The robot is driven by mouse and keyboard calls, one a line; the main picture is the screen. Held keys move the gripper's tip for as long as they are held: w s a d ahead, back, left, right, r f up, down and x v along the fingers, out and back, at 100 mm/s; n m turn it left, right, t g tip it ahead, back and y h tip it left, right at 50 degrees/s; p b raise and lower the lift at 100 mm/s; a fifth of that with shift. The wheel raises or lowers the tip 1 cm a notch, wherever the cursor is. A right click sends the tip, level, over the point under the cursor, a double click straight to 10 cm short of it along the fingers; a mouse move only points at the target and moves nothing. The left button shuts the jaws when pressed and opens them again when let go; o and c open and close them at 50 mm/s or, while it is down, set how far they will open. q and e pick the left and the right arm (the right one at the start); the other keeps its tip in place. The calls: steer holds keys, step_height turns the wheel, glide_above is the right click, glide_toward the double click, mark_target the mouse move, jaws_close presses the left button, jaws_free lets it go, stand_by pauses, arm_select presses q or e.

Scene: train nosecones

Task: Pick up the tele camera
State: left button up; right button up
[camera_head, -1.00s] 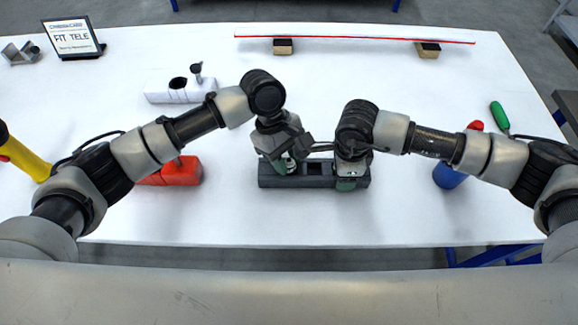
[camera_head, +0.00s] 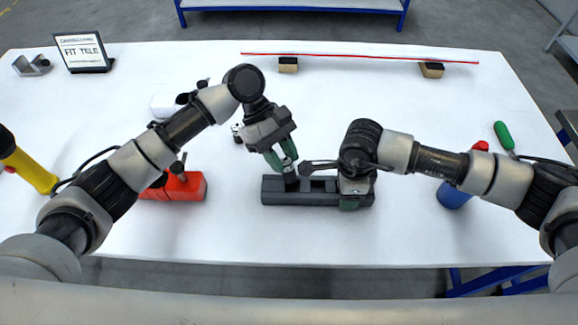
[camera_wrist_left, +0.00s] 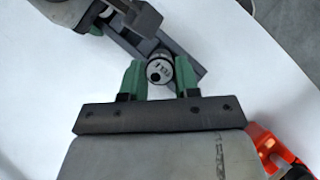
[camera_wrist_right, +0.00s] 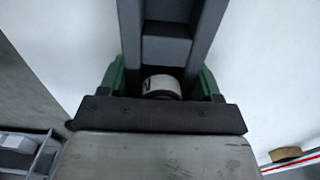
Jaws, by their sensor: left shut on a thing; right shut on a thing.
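The tele camera (camera_head: 291,179) is a small dark cylinder with a pale labelled end face. The left wrist view shows that face (camera_wrist_left: 159,70). My left gripper (camera_head: 282,163) is shut on it, above the left compartment of a dark grey holder block (camera_head: 322,184). I cannot tell if its lower end is clear of the block. My right gripper (camera_head: 350,198) is shut across the right end of that block. In the right wrist view its green fingers flank the block walls, and a white-topped cylinder (camera_wrist_right: 161,86) sits between them in a compartment.
A red block (camera_head: 182,187) and a white block (camera_head: 165,105) are partly behind my left arm. A yellow torch-like tool (camera_head: 35,172) lies at left, a blue cup (camera_head: 453,196) at right. A "FIT TELE" sign (camera_head: 82,52) stands at back left. The table's front is clear.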

mark_target(290, 164)
arm_select(q)
steer(key=r, duration=0.2)
steer(key=w+a+r, duration=0.1)
steer(key=r, duration=0.1)
steer(key=shift+r, duration=0.1)
steer(key=w+a+r+t+y, duration=0.1)
steer(key=w+a+t+y, duration=0.1)
steer(key=w+a, duration=1.2)
steer(key=shift+w+a+r, duration=0.3)
arm_select(e)
steer(key=o, duration=1)
